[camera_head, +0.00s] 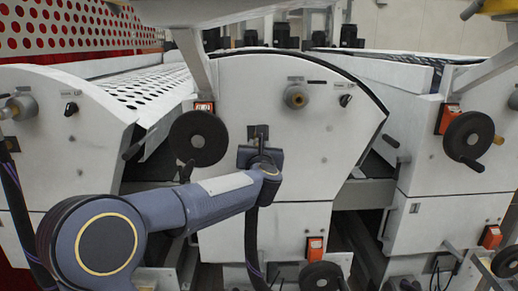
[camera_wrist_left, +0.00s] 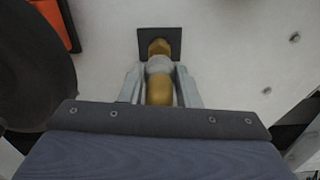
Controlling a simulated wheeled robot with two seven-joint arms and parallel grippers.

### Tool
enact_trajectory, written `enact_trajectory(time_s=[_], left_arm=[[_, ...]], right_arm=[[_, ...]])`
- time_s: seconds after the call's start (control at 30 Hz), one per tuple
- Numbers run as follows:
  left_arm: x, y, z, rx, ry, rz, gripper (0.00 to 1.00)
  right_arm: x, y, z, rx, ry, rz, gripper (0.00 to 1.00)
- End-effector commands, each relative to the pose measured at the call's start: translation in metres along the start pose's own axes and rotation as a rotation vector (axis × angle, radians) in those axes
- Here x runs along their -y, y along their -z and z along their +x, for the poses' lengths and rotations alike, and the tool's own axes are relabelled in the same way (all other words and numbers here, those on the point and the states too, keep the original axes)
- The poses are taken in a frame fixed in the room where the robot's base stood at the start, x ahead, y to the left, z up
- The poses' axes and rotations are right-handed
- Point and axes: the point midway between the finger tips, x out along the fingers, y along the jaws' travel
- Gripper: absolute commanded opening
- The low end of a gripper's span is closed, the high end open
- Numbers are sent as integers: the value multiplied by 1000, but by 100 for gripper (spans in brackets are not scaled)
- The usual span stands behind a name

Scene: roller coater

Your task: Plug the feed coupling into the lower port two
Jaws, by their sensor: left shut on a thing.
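My left gripper (camera_head: 260,150) is at the front panel of the middle white machine. In the left wrist view its fingers (camera_wrist_left: 158,72) are shut on the feed coupling (camera_wrist_left: 160,91), a brass body with a grey collar. The coupling points at a dark square plate (camera_wrist_left: 174,37) on the white panel. A brass fitting (camera_wrist_left: 158,47) shows at the plate, in line with the collar and seemingly against it; I cannot tell whether they are joined. The plate (camera_head: 258,131) shows just above the gripper in the head view. A dark hose (camera_head: 252,235) hangs below the gripper. My right gripper is not in view.
A black handwheel (camera_head: 199,139) sits left of the gripper, with an orange indicator (camera_head: 204,106) above it. A round metal fitting (camera_head: 296,97) and a black knob (camera_head: 345,100) are higher on the panel. Similar machines stand on both sides. The panel right of the gripper is clear.

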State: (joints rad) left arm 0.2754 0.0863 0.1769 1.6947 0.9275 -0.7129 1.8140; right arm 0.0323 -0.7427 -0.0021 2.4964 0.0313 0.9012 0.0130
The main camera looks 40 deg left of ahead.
Motion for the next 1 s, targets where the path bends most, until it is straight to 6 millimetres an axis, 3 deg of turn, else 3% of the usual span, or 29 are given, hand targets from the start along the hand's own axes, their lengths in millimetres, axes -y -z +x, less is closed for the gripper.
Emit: enact_trajectory(time_s=[1.0], left_arm=[[-1, -2, 0, 2, -1, 0, 0]], right_arm=[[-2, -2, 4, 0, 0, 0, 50]])
